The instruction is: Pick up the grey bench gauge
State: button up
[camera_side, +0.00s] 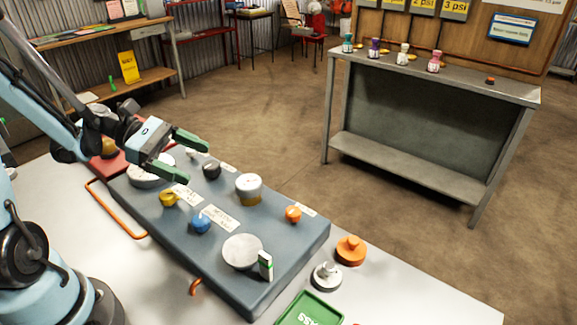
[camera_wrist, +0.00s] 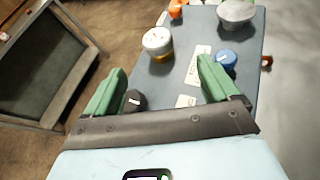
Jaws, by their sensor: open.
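A small round grey piece with a knob on top (camera_side: 326,275), which looks like the grey bench gauge, stands on the white bench just off the panel's right end. An orange piece of similar shape (camera_side: 351,250) stands close behind it. I cannot make out the grey piece in the wrist view. My gripper (camera_side: 197,164) is above the left part of the blue-grey panel (camera_side: 285,258), well to the left of the grey piece. Its green fingers are apart, with nothing held between them; they also show in the wrist view (camera_wrist: 160,75).
The panel carries a white-capped knob (camera_side: 249,184), a blue knob (camera_side: 200,223), a yellow knob (camera_side: 169,198), a black knob (camera_side: 211,170), an orange knob (camera_side: 293,214) and a pale round dial (camera_side: 242,252). A green tray (camera_side: 308,311) lies at the bench front.

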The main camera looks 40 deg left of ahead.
aim_at(242, 181)
jog(key=x, duration=0.6)
jog(key=shift+w+d+f, duration=0.15)
jog(key=shift+w+d, duration=0.05)
jog(key=shift+w+x, duration=0.2)
jog(key=shift+x, duration=2.45)
jog(key=shift+a, duration=0.15)
jog(key=shift+c, duration=0.3)
jog(key=c, duration=1.2)
jog(key=shift+c, duration=0.2)
